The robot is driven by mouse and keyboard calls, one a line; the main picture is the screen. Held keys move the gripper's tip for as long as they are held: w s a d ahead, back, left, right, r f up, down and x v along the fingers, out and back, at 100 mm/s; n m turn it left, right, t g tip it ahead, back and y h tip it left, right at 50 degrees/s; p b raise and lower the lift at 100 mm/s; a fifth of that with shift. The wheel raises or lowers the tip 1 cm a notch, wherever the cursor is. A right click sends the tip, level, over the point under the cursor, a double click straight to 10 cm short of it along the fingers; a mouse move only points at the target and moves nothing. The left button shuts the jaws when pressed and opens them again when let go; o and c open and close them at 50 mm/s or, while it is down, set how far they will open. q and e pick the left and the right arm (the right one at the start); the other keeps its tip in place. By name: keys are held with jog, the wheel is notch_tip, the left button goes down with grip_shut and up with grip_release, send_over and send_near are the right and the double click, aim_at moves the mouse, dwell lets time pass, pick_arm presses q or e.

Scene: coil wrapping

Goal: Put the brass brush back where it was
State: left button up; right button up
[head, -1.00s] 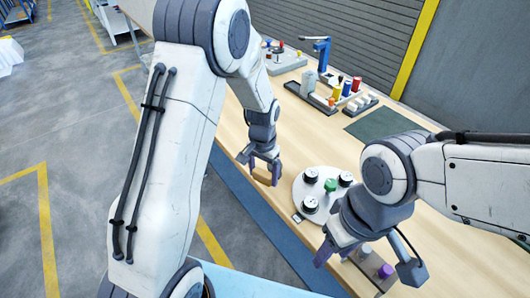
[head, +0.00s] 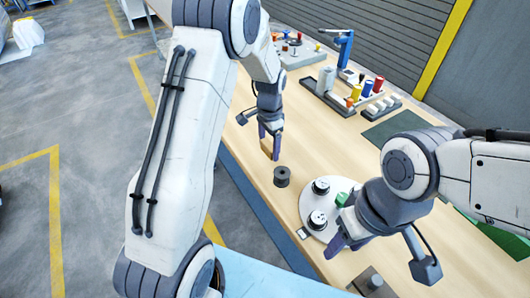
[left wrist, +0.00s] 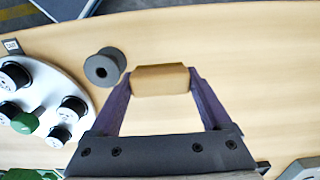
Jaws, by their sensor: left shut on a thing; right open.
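My left gripper (head: 270,143) is shut on a tan block-like piece, which appears to be the brass brush (head: 266,146). In the left wrist view the brush (left wrist: 160,79) spans crosswise between the purple fingers; no bristles show. It is over the bare wood near the table's left edge; whether it touches the wood I cannot tell. A dark grey spool (head: 281,176) stands on the table beside it, apart from it; the spool (left wrist: 104,67) is left of the brush in the wrist view. My right gripper (head: 350,238) is open over the round white plate's near side.
The round white plate (head: 308,204) carries several black-topped pieces and a green knob (head: 341,199). At the back are a rack with coloured cylinders (head: 368,89), a blue stand (head: 345,48) and a grey tray (head: 297,57). Wood behind the brush is clear.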

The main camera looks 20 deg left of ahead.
aim_at(265, 163)
pick_arm(q)
jog(key=shift+s+a+f, duration=0.1)
jog(key=shift+a+f, duration=0.35)
jog(key=shift+a, duration=0.2)
notch_tip(265, 163, down, 3)
jog(key=shift+f+p, duration=0.15)
jog(key=shift+p, duration=0.45)
jog(key=shift+f, duration=0.25)
jog(key=shift+f, duration=0.2)
jog(key=o, duration=1.1)
jog(key=shift+r, duration=0.15)
